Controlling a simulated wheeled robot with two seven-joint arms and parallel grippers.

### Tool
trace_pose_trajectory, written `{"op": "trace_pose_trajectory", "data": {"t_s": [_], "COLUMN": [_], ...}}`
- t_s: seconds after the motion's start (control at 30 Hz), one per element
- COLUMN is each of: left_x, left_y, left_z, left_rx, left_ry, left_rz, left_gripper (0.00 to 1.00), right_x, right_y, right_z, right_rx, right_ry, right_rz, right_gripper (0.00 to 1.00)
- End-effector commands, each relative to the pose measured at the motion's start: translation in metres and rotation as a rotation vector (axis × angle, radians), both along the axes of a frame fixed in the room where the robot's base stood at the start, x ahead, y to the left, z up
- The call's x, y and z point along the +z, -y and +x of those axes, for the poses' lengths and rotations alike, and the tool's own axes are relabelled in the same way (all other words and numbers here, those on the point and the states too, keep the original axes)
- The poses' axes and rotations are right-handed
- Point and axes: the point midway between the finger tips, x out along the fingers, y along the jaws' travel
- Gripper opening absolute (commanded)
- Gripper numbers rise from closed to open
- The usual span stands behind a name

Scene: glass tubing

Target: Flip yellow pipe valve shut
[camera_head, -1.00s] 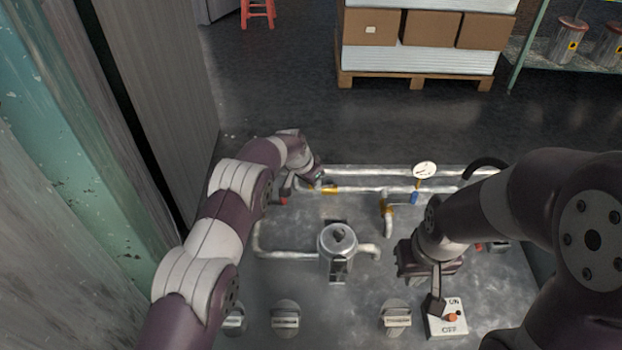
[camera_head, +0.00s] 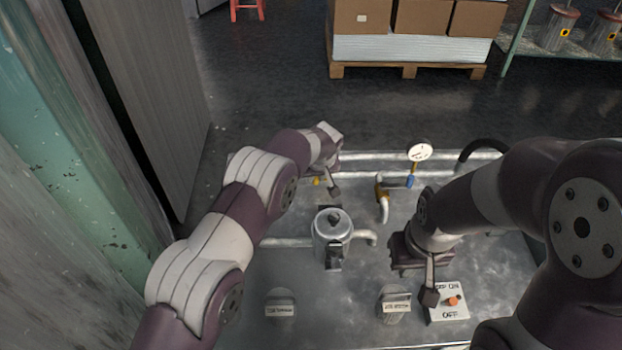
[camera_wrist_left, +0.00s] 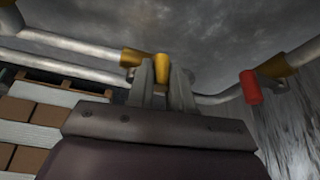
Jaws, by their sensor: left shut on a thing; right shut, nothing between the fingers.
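The yellow valve handle (camera_wrist_left: 162,66) shows in the left wrist view between the fingers of my left gripper (camera_wrist_left: 168,75), which is shut on it. A brass-yellow fitting (camera_wrist_left: 132,58) on the grey pipe sits just left of the fingers. In the head view my left gripper (camera_head: 325,186) is at the back pipes, and only a small yellow bit of the handle (camera_head: 316,181) shows beside it. My right gripper (camera_head: 430,294) is shut and empty, pointing down beside the ON/OFF switch box (camera_head: 449,303). The valve body is mostly hidden by the left hand.
A red handle (camera_wrist_left: 250,87) stands on another pipe fitting at right in the left wrist view. Pipes run along the back.

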Motion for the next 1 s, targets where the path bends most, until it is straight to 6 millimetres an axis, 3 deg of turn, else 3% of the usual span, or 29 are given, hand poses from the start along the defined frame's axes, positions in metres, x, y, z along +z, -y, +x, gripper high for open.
{"op": "trace_pose_trajectory", "data": {"t_s": [0.03, 0.3, 1.0], "left_x": [-0.006, -0.003, 0.001], "left_y": [0.004, 0.012, 0.017], "left_z": [-0.001, -0.003, -0.004], "left_rx": [0.032, 0.199, 0.301], "left_ry": [0.002, 0.003, 0.002], "left_rz": [-0.002, -0.005, -0.005], "left_gripper": [0.0, 0.0, 0.0], "right_x": [-0.01, -0.027, -0.034], "right_y": [0.0, 0.0, 0.0], "right_z": [0.0, 0.0, 0.0], "right_rx": [0.0, 0.0, 0.0], "right_ry": [0.0, 0.0, 0.0], "right_rz": [0.0, 0.0, 0.0], "right_gripper": [0.0, 0.0, 0.0]}}
